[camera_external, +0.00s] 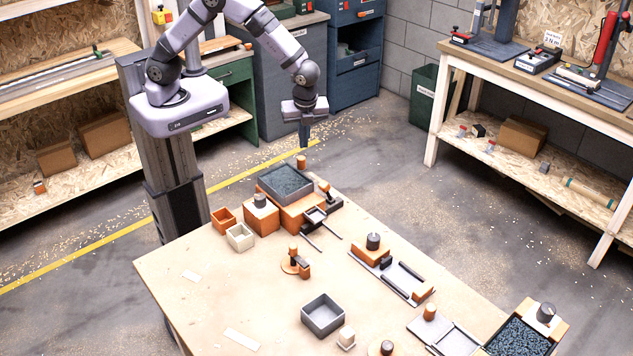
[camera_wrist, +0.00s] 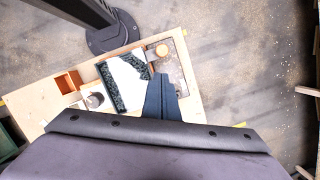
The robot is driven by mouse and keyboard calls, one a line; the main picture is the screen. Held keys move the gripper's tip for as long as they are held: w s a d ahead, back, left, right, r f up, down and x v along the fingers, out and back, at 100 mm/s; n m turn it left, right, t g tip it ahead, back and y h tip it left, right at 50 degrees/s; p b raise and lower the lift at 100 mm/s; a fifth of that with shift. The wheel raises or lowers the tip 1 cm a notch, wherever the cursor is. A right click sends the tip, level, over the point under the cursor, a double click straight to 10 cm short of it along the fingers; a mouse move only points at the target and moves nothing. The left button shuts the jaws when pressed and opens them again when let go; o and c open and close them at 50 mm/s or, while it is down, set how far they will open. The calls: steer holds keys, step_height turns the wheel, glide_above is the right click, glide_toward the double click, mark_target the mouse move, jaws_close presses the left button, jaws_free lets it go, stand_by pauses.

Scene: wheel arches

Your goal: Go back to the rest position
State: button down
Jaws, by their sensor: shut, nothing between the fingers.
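My gripper (camera_external: 304,138) is shut and empty. In the external view it hangs pointing down at the back edge of the wooden table (camera_external: 190,295), above and behind the grey tray of dark granules (camera_external: 285,181). In the wrist view the dark fingers of my gripper (camera_wrist: 160,78) are together. Beyond them the granule tray (camera_wrist: 110,88) shows, with a white patch over much of it. Part of the table below is hidden by the gripper body.
On the table stand an orange bin (camera_external: 223,220), a cream bin (camera_external: 240,237), an empty grey bin (camera_external: 322,314) and an orange fixture with a dark knob (camera_external: 372,243). A second granule tray (camera_external: 518,337) is at front right. The table's left front is mostly clear.

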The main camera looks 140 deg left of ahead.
stand_by(0.5)
steer(key=s+d+f+n, duration=0.1)
steer(key=d+n, duration=0.1)
steer(key=s+d+f+n+h, duration=0.1)
steer(key=s+d+n, duration=0.1)
steer(key=n, duration=0.1)
steer(key=s+d+f+n, duration=0.1)
steer(key=d+n, duration=0.1)
steer(key=n, duration=0.1)
steer(key=shift+s+f+h, duration=0.15)
steer(key=shift+f+h, duration=0.15)
steer(key=s+d+r+b, duration=0.15)
steer(key=s+d, duration=0.25)
steer(key=d, duration=0.4)
steer(key=s+d+r+b, duration=0.1)
steer(key=s+d+b, duration=0.15)
steer(key=d, duration=0.65)
steer(key=w+d+r+m+t+b, duration=0.1)
steer(key=w+d+r+m+t, duration=0.1)
steer(key=d, duration=0.3)
steer(key=shift+w+d+m+b, duration=0.15)
steer(key=shift+w+m+b, duration=0.15)
steer(key=shift+b, duration=0.05)
steer(key=shift+r, duration=0.1)
